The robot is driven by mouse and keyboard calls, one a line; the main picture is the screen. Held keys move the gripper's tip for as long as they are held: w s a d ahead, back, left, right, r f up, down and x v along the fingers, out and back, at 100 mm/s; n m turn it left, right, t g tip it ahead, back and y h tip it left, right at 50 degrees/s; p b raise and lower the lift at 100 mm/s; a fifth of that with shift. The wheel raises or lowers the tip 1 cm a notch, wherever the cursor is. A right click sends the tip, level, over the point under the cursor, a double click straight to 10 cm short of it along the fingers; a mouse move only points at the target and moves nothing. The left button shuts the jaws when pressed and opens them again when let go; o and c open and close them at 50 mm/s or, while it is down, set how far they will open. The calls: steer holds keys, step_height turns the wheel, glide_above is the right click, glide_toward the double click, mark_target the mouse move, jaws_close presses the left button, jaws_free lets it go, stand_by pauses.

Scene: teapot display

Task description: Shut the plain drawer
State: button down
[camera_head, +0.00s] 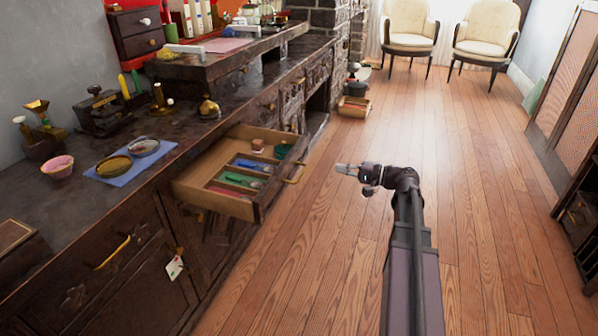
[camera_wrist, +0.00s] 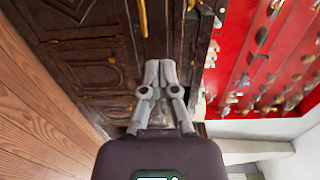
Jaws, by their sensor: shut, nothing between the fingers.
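The plain drawer (camera_head: 180,187) stands pulled out from the dark workbench in the head view, with its pale wooden inside showing. A brass handle (camera_head: 294,174) is on its front. Compartments inside hold blue, green and reddish items. My gripper (camera_head: 340,168) is above the floor, to the right of the drawer front and apart from it. My gripper also shows in the wrist view (camera_wrist: 160,66), its fingers together and empty. Dark carved wood and a brass handle (camera_wrist: 143,18) lie beyond the fingers there; I cannot tell whether that handle is the drawer's.
The workbench top (camera_head: 60,215) holds bowls on a blue mat (camera_head: 118,174) and several small tools. A small open box (camera_head: 353,107) stands on the floor by the bench's far end. Two cream chairs (camera_head: 408,30) stand at the back. The wooden floor right of the drawer is clear.

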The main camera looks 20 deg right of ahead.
mark_target(294, 158)
steer(key=shift+d+f+t, duration=0.1)
steer(key=shift+d+t, duration=0.2)
steer(key=shift+d, duration=0.1)
steer(key=shift+w+a, duration=0.1)
steer(key=shift+a, duration=0.05)
steer(key=shift+x, duration=6.85)
steer(key=shift+a, duration=0.15)
steer(key=shift+w, duration=0.2)
